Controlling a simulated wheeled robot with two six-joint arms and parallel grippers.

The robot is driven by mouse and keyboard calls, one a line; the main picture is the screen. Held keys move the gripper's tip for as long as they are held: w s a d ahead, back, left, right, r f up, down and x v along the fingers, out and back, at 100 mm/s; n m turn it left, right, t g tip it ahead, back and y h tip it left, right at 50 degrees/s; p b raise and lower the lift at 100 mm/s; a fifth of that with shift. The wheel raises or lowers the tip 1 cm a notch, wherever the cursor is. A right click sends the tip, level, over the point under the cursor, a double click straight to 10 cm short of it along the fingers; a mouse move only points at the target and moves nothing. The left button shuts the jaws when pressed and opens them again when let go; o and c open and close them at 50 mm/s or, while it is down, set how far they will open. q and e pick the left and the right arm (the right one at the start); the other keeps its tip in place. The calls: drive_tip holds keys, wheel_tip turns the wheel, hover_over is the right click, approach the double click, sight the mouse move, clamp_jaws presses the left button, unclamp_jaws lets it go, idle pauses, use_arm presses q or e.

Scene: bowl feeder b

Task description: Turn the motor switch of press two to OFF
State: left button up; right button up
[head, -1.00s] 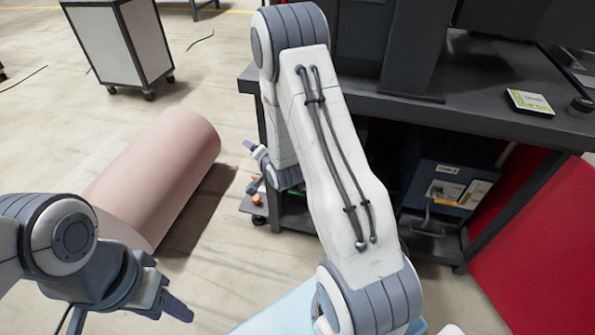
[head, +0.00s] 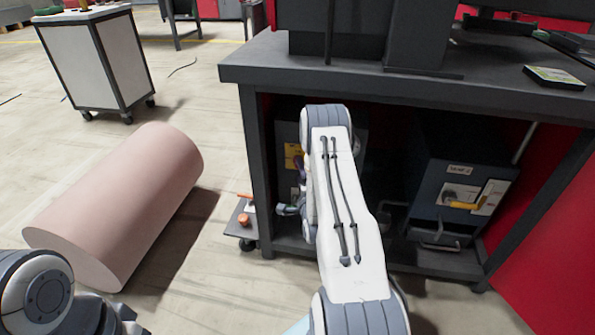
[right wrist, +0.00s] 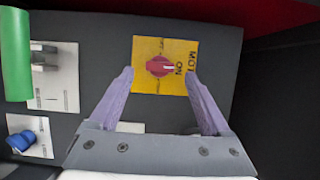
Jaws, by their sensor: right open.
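In the right wrist view, a red rotary switch (right wrist: 160,66) sits on a yellow plate (right wrist: 147,86) on a dark panel. Its pale mark points right, toward the word ON; a partly hidden word starting MOT is beside that. My right gripper (right wrist: 161,75) is open, its two purple fingers on either side of the switch in the picture; I cannot tell whether they touch it. In the head view my right gripper (head: 283,210) is at the left cabinet (head: 352,130) under the bench, mostly hidden by my arm. My left gripper (head: 135,327) is cut off at the bottom edge.
A green cylinder (right wrist: 15,55) and a blue knob (right wrist: 22,141) are left of the switch. A second cabinet (head: 465,170) with a yellow handle stands to the right under the bench top (head: 420,90). A pink roll (head: 120,200) lies on the floor.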

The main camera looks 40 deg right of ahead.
drive_tip(key=b+x, duration=0.1)
drive_tip(key=x, duration=0.2)
drive_tip(key=shift+w+d, duration=0.15)
drive_tip(key=shift+w, duration=0.2)
clamp_jaws()
